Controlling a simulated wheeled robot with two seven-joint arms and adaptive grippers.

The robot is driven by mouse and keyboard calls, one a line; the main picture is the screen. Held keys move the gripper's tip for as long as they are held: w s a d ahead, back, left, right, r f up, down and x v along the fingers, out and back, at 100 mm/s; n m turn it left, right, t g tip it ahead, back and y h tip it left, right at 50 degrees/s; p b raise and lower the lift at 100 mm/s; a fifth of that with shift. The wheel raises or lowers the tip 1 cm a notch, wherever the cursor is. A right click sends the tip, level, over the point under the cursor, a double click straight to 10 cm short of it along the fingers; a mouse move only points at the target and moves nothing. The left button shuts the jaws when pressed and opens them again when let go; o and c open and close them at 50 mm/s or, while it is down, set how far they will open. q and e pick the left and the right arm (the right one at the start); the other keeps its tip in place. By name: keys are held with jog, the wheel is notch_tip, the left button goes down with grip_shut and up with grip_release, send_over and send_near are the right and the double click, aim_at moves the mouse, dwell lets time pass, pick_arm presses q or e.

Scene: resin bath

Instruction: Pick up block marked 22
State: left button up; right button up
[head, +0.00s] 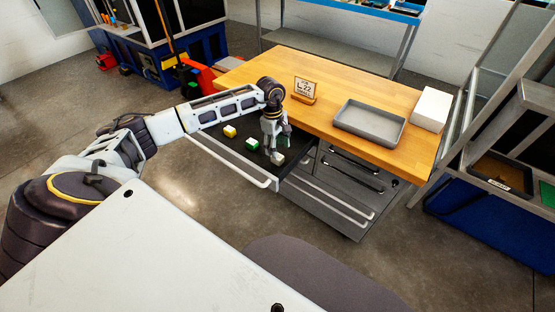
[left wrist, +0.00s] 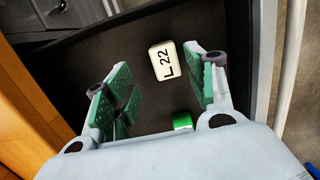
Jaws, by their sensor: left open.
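The block marked 22 (left wrist: 165,61) is white with black "L 22" lettering and lies on the dark floor of the open drawer (head: 212,146). In the head view the pale block (head: 278,158) is near the drawer's right end, just below my left gripper (head: 273,142). In the left wrist view my left gripper (left wrist: 160,88) is open, with green-padded fingers. The block shows beyond and between the fingertips, nearer the right finger, and is not held. My right gripper is not in view.
A green block (head: 252,144) and a yellow block (head: 229,131) lie in the same drawer; the green one also shows in the left wrist view (left wrist: 182,121). On the wooden tabletop (head: 262,70) stand an "L-22" sign (head: 305,88), a grey tray (head: 345,121) and a white box (head: 431,108).

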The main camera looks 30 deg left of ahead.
pick_arm(q)
jog(key=shift+s+d+f, duration=0.15)
jog(key=shift+s+f, duration=0.05)
jog(key=shift+f, duration=0.8)
jog(key=shift+s+d+f, duration=0.1)
jog(key=shift+s+f, duration=0.1)
jog(key=shift+f, duration=1.35)
jog(key=shift+c, duration=0.2)
jog(key=c, duration=1.1)
jog(key=shift+r, duration=0.1)
jog(key=shift+r, duration=4.95)
